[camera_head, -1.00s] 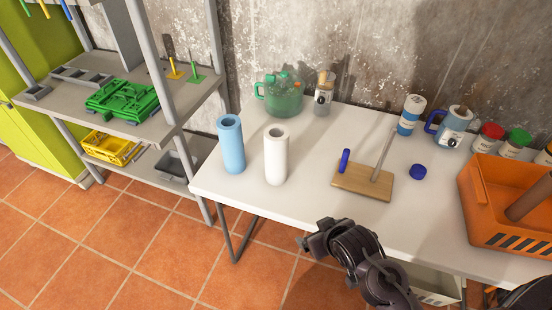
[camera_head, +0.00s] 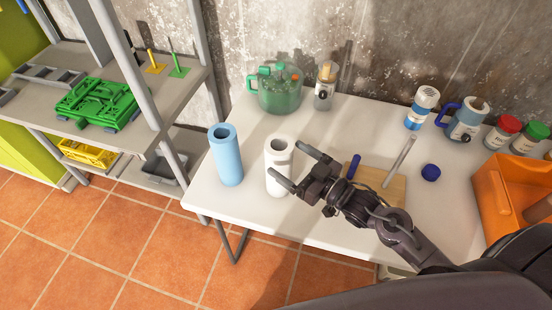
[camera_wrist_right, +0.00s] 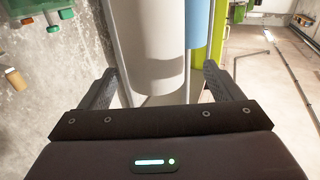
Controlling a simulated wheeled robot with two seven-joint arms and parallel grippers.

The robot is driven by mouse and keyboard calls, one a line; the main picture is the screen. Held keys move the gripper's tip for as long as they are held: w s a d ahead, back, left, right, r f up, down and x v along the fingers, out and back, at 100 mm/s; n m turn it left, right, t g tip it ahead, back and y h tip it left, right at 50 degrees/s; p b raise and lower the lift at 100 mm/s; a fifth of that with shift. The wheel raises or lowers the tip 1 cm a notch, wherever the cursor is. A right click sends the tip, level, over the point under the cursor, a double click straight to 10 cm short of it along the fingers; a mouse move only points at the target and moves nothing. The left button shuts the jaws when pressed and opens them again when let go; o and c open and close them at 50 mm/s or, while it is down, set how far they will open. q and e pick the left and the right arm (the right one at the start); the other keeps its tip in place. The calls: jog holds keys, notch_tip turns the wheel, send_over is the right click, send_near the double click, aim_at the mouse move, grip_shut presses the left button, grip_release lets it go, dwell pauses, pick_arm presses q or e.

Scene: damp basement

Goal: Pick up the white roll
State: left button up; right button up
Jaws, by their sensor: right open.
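The white roll (camera_head: 279,163) stands upright on the white table, to the right of the blue roll (camera_head: 228,160). My right gripper (camera_head: 283,158) is open and empty, its two fingers reaching toward the white roll from the right. One finger crosses in front of the roll's lower part and the other points at its right edge. In the right wrist view the white roll (camera_wrist_right: 153,45) lies ahead between the spread fingers (camera_wrist_right: 160,85), with the blue roll (camera_wrist_right: 201,25) behind it. I cannot tell if a finger touches the roll. My left gripper is not in view.
A wooden board (camera_head: 390,187) with a rod and blue handle lies under and behind my right arm. A green jug (camera_head: 277,98) and a jar (camera_head: 324,92) stand behind the rolls. An orange crate (camera_head: 492,190) is at right. A shelf (camera_head: 60,110) stands left.

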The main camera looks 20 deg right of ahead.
aim_at(273, 146)
jog(key=x, duration=0.2)
jog(key=shift+w+r+p, duration=0.2)
jog(key=shift+w+p, duration=0.05)
jog(key=shift+p, duration=0.15)
jog(key=x, duration=0.2)
jog(key=p+x, duration=0.1)
jog(key=x, duration=0.1)
jog(key=shift+w+d+f, duration=0.15)
jog(key=shift+w+f, duration=0.05)
jog(key=shift+f, duration=0.05)
jog(key=c, duration=1.2)
jog(key=shift+c, duration=1)
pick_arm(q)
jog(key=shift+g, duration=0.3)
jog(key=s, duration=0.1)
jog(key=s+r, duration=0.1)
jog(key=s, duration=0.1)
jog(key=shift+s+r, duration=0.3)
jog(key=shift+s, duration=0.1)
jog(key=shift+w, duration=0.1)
pick_arm(e)
jog(key=shift+r, duration=0.1)
